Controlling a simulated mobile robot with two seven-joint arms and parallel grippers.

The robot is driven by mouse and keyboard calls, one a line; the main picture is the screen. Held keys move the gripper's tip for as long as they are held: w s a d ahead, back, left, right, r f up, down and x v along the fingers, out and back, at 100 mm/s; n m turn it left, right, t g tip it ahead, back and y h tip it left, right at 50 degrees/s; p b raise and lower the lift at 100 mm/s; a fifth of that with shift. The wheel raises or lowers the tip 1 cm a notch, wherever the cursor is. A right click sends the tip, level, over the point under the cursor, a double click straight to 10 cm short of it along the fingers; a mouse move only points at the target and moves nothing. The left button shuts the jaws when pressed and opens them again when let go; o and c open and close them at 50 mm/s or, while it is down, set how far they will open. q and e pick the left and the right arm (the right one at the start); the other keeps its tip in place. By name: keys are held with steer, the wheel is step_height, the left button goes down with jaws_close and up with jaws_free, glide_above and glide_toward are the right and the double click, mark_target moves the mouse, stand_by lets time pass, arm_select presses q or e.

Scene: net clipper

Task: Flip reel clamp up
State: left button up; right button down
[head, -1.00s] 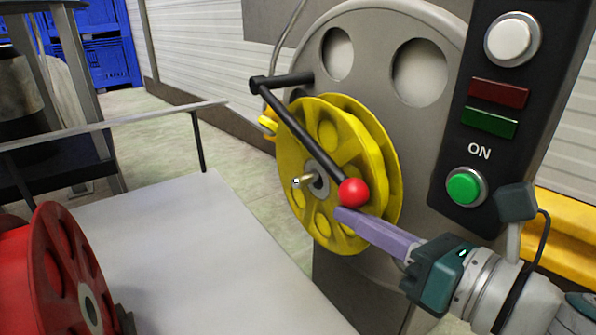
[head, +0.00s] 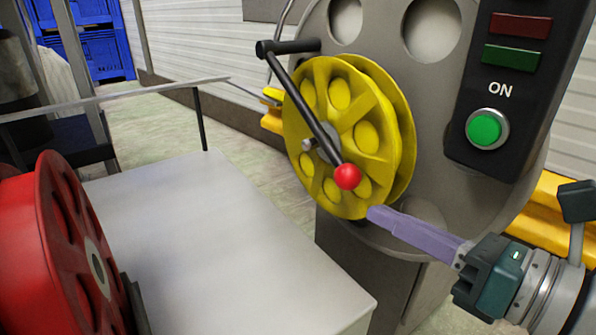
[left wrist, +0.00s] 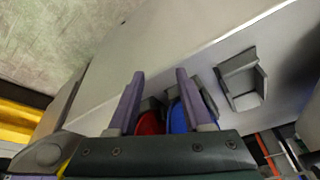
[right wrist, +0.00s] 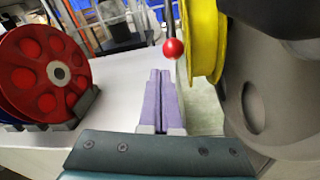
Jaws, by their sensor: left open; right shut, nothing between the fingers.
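The reel clamp (head: 308,112) is a black lever with a red ball at its lower end. It runs down across the front of the yellow reel (head: 385,150) on the grey machine. The red ball also shows in the right wrist view (right wrist: 173,48). My right gripper (head: 372,214) is shut and empty, its purple fingers just below and right of the ball, apart from it. In the right wrist view, its fingertips (right wrist: 160,75) are below the ball. My left gripper (left wrist: 158,75) is open and empty; it is not in the head view.
A red reel (head: 55,250) stands on the pale table (head: 220,250) at left, and a blue reel (left wrist: 178,115) shows beside it. An empty grey holder (left wrist: 243,80) is on the table. The control panel with a green ON button (head: 487,128) is right of the yellow reel.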

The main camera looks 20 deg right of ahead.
steer(key=v, duration=0.5)
steer(key=shift+f, duration=0.1)
step_height(320, 180, down, 8)
steer(key=w+n+t+b, duration=0.1)
steer(key=w+t+b, duration=0.2)
steer(key=b, duration=2.3)
steer(key=t, duration=0.3)
steer(key=shift+f+n+t, duration=0.2)
steer(key=shift+n+t, duration=0.1)
steer(key=shift+n, duration=0.1)
steer(key=shift+a, duration=0.1)
